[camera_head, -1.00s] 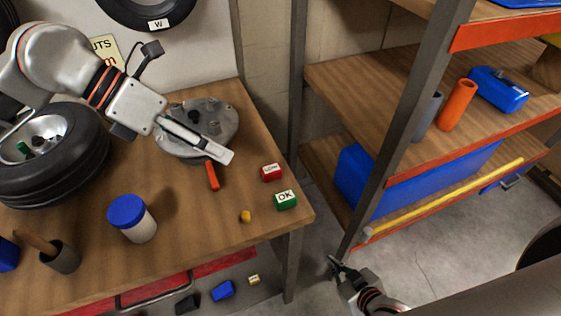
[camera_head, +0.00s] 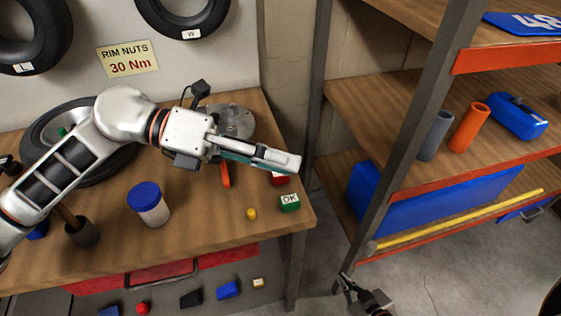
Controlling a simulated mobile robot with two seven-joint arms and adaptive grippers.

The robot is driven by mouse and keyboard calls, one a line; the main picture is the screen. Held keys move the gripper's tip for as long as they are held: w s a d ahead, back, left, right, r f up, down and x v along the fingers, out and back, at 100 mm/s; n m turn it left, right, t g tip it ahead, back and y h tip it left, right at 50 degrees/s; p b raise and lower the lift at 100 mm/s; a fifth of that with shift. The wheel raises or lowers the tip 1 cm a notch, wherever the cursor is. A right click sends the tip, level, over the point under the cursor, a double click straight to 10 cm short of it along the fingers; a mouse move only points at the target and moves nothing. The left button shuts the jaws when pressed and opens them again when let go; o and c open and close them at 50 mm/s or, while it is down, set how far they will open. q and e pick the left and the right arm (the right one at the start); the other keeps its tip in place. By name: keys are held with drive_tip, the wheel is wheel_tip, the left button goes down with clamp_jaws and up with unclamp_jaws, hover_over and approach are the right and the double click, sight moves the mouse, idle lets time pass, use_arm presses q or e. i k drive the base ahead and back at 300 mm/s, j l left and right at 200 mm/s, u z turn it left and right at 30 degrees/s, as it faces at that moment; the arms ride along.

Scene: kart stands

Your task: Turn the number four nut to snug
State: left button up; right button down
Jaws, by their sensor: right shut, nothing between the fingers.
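A round grey metal plate (camera_head: 238,120) lies on the workbench, partly hidden behind my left arm; no number four nut can be made out on it. A tyre with a grey rim (camera_head: 42,132) lies at the left, partly covered by my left arm. My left gripper (camera_head: 292,163) is seen from above, in front of the plate and over the red block (camera_head: 280,181). A thin teal strip shows along its fingers; whether it is open or holds something is unclear. My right gripper (camera_head: 344,283) is low beside the shelf post, shut and empty.
A green OK block (camera_head: 289,204), yellow piece (camera_head: 252,214), orange stick (camera_head: 225,175) and blue-lidded jar (camera_head: 149,204) stand on the bench (camera_head: 190,236). A sign (camera_head: 129,59) reads "RIM NUTS 30 Nm". A shelf post (camera_head: 425,110) bounds the right side.

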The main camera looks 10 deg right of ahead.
sight(233, 108)
drive_tip(key=k, duration=1)
